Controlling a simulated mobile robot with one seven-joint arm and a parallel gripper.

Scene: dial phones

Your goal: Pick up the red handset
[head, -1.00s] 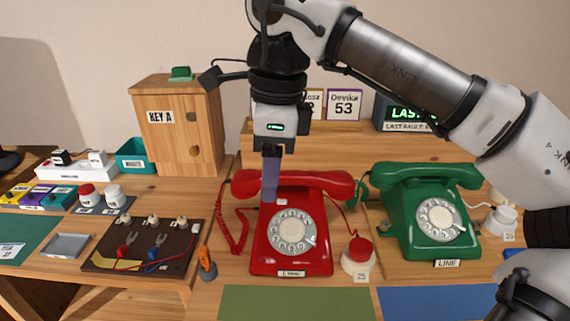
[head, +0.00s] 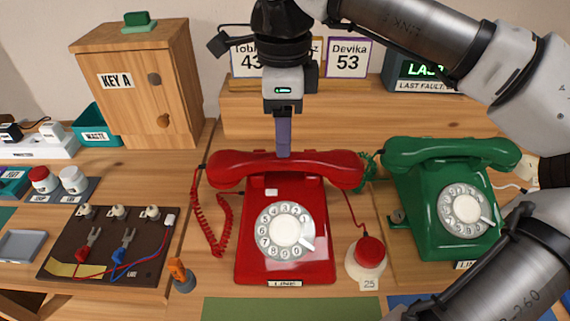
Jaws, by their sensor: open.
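The red telephone (head: 286,235) stands in the middle of the desk, with its dial facing me. The red handset (head: 240,168) lies across the top of it, in its cradle. A coiled red cord hangs from its left end. My gripper (head: 283,152) points down at the middle of the handset, with its fingertips at or just above the grip bar. One finger shows edge-on, so the gap between the fingers is hidden, and contact cannot be made out. The handset rests on the phone.
A green telephone (head: 450,200) stands to the right, partly behind my arm. A red-topped button (head: 369,252) is between the phones. A wooden key cabinet (head: 145,90) and a wiring board (head: 110,245) are on the left. A green mat (head: 290,308) lies in front.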

